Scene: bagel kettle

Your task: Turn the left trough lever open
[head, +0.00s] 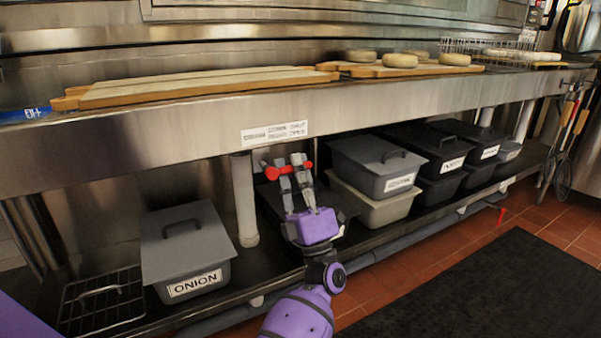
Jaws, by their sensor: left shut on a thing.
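The red left trough lever (272,173) is under the steel trough counter (175,132), just right of a vertical white pipe (244,198). My left gripper (290,163), with a purple body and grey fingers, reaches up from below. Its fingers are at the lever and shut on it. Red shows to the left of, between and to the right of the fingers. The fingers hide part of the lever, so its exact angle is hard to tell. My right gripper is not in view.
A grey ONION bin (187,250) and a wire rack (102,302) stand on the lower shelf at left. Several lidded bins, including a front one (377,167), stand at right. Bagels (400,61) and boards (200,87) lie on top. A dark mat (480,290) covers the floor.

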